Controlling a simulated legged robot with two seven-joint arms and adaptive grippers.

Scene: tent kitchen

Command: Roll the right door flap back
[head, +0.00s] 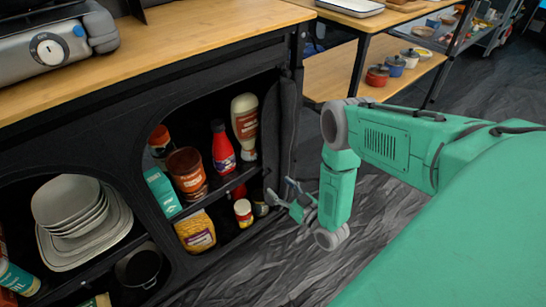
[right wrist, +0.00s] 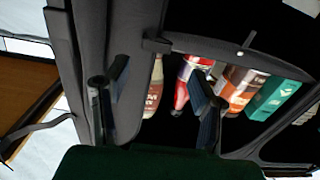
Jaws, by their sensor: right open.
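The right door flap (head: 287,125) is dark grey fabric on the right side of the black cabinet's right opening. It hangs as a narrow upright strip beside the opening, which is uncovered. My right gripper (head: 288,198) is open near the strip's lower end, in front of the opening's lower right edge. In the right wrist view its two fingers (right wrist: 157,95) are spread apart, with grey fabric (right wrist: 125,45) behind and between them. I cannot tell whether a finger touches the fabric. My left gripper is not in view.
Bottles, jars and a teal box (head: 162,192) stand on the cabinet shelves. A wooden counter (head: 180,35) with a stove (head: 48,48) is above. A second table with pots (head: 377,76) stands behind. The floor before the cabinet is clear.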

